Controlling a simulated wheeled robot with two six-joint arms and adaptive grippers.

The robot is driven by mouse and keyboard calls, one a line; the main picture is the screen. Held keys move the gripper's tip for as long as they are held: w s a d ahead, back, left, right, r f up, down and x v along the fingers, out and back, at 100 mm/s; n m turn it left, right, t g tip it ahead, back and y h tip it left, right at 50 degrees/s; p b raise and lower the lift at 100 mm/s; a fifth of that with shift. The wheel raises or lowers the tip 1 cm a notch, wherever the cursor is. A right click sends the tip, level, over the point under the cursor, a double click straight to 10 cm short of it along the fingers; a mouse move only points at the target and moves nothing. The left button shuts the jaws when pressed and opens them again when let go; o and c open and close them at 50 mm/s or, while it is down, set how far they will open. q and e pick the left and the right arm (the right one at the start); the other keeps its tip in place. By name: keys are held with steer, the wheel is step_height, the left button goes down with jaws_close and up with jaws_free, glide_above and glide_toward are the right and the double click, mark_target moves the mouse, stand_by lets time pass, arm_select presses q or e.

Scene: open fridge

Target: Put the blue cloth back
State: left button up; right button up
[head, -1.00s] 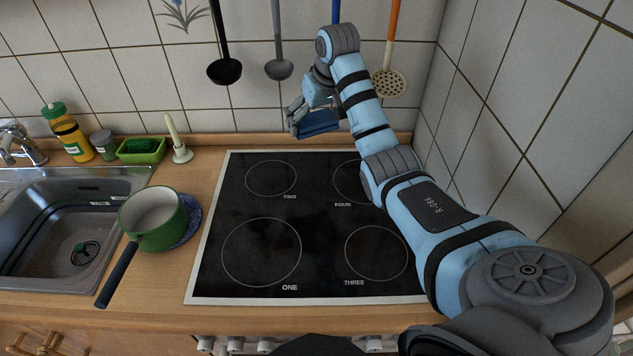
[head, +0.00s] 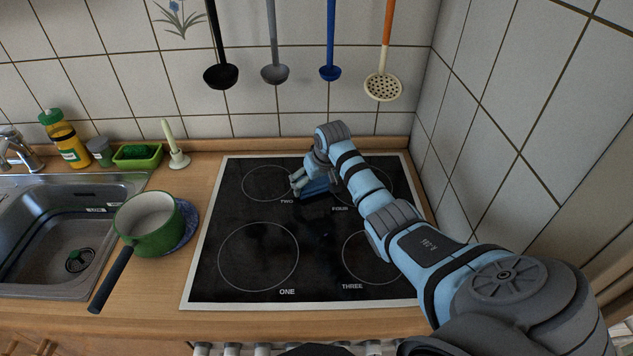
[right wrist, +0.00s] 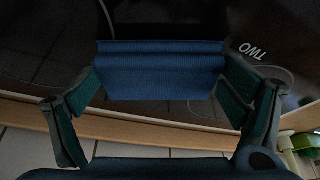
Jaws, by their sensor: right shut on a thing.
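The blue cloth (head: 318,188) is a dark blue folded piece in my right gripper (head: 302,185), over the back of the black cooktop (head: 270,213) near the rings marked TWO and FOUR. In the right wrist view the cloth (right wrist: 160,72) spans between the two fingers of the gripper (right wrist: 160,95), which are shut on it. I cannot tell whether the cloth touches the glass. My left gripper is not in view.
A green pot (head: 152,228) with a dark handle stands left of the cooktop on a blue mat (head: 188,222). The sink (head: 70,240) is further left. Several utensils hang above.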

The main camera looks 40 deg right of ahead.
steer(key=shift+f, duration=0.1)
steer(key=o, duration=0.9)
steer(key=shift+o, duration=0.2)
steer(key=p+v, duration=0.2)
steer(key=v, duration=1)
